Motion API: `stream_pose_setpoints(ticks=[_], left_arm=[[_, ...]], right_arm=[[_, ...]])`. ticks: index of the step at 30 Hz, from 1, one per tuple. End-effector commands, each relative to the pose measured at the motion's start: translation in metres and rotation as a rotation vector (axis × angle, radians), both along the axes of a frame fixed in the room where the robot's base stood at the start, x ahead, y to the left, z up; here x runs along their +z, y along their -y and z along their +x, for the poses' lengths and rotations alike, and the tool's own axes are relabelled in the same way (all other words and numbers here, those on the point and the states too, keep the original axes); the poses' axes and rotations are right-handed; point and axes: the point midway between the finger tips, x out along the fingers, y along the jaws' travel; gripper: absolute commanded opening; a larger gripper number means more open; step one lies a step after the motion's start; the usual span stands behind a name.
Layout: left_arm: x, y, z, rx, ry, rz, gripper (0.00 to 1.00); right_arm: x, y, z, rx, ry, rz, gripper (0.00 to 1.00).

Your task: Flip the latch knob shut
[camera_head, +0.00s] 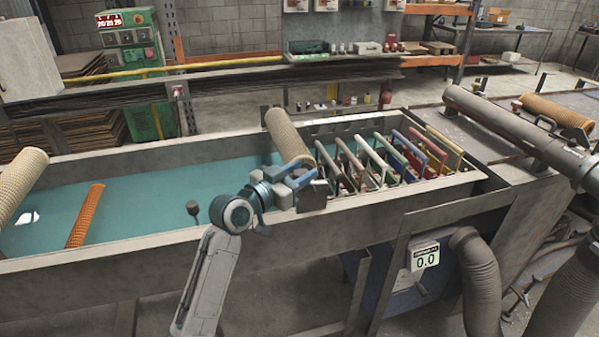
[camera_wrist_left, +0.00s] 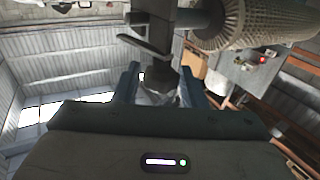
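My left gripper (camera_head: 309,178) is at the front wall of the long trough (camera_head: 150,245), near the lower end of a tan mesh tube (camera_head: 287,137). A dark block with a lever (camera_head: 314,194) sits right at its fingertips and is partly hidden by them. In the left wrist view the two fingers (camera_wrist_left: 160,85) stand apart, with a dark piece of the latch (camera_wrist_left: 161,84) showing between or beyond them; I cannot tell if they touch it. A dark flat lever (camera_wrist_left: 146,46) crosses above. The mesh tube also shows in the left wrist view (camera_wrist_left: 245,22). My right gripper is out of view.
A small black knob (camera_head: 192,208) stands at the trough's front wall, left of my arm. An orange mesh tube (camera_head: 85,215) lies on the teal trough floor (camera_head: 150,185). Several coloured frames (camera_head: 385,158) fill the right part. A thick grey pipe (camera_head: 515,130) lies at the right.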

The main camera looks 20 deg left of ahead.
Motion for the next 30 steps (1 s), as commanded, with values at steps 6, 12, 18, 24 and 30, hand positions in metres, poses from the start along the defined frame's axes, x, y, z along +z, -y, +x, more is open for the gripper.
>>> stream_pose_setpoints(ticks=[6,12,18,24,30], left_arm=[[0.000,0.000,0.000,0.000,0.000,0.000,0.05],[0.003,0.001,0.000,0.047,-0.002,-0.004,0.05],[0.005,0.001,0.000,0.177,-0.004,-0.005,0.05],[0.002,0.000,0.000,0.268,-0.004,-0.003,0.05],[0.000,0.000,0.000,0.289,0.000,0.000,0.05]], right_arm=[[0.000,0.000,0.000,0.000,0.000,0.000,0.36],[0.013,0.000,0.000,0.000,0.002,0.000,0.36],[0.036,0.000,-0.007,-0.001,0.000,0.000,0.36],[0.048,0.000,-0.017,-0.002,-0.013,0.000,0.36],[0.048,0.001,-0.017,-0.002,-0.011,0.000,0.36]])
